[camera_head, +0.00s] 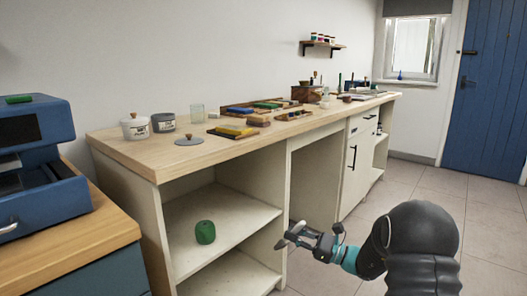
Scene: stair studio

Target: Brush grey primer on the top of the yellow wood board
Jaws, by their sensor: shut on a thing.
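The yellow board (235,130) lies flat on a dark mat near the front edge of the long wooden counter. A dark grey labelled jar (163,123) stands to its left, and a grey disc-shaped lid (189,141) with a knob lies on the counter between them. My gripper (288,240) is low in front of the counter's open bay, below the counter top and to the right of the board. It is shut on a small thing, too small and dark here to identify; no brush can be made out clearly.
A white lidded jar (135,127) and a clear glass (197,113) stand near the grey jar. Wooden trays (293,115) and blocks crowd the counter to the right. A green object (205,232) sits on the shelf below. A blue cabinet (40,160) stands at left. Tiled floor is open at right.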

